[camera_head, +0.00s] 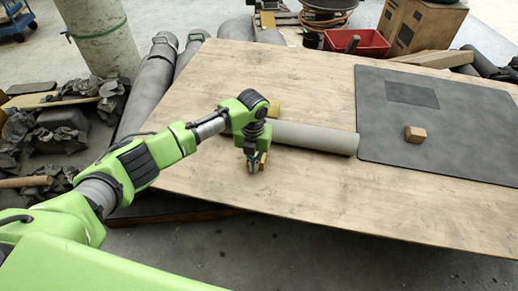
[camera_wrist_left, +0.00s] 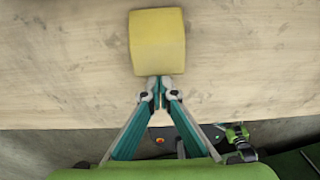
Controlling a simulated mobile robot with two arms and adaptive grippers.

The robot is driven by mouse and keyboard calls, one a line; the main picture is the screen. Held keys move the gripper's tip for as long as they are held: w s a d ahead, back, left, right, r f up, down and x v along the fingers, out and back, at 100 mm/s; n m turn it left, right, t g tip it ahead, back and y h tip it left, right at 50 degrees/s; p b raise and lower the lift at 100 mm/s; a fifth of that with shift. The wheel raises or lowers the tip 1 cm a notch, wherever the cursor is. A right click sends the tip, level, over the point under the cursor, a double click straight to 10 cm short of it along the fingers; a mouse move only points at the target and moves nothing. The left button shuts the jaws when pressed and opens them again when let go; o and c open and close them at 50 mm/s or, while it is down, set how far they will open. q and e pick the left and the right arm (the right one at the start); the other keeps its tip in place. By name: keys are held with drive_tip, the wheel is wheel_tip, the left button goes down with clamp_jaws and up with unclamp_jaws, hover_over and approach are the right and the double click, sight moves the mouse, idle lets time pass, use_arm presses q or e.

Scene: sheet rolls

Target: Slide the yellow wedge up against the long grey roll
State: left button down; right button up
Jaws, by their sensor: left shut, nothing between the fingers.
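The long grey roll (camera_head: 310,138) lies on the wooden table, its left part hidden behind my arm. The yellow wedge (camera_head: 263,159) shows partly behind my left gripper (camera_head: 254,168), on the near side of the roll. In the left wrist view the wedge (camera_wrist_left: 158,42) lies on the bare wood just beyond the fingertips of my left gripper (camera_wrist_left: 159,89). The fingers are shut and empty, close to the wedge's near edge; I cannot tell whether they touch it. The roll does not show in the wrist view.
Another yellow block (camera_head: 273,108) stands on the roll's far side. A dark mat (camera_head: 460,130) covers the table's right part, with a small wooden block (camera_head: 415,134) on it. A red crate (camera_head: 357,42) stands beyond the table. The near table edge is close to the gripper.

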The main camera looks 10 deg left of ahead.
use_arm(q)
drive_tip(key=shift+w+f, duration=0.1)
drive_tip(key=shift+w, duration=0.15)
use_arm(e)
drive_tip(key=shift+f, duration=0.3)
use_arm(q)
drive_tip(key=shift+w+b, duration=0.3)
drive_tip(key=shift+b, duration=0.2)
use_arm(e)
drive_tip(key=shift+f, duration=0.2)
use_arm(q)
drive_tip(key=shift+w+b, duration=0.5)
drive_tip(key=shift+b, duration=0.1)
use_arm(e)
drive_tip(key=shift+w+f, duration=0.1)
drive_tip(key=shift+f, duration=0.2)
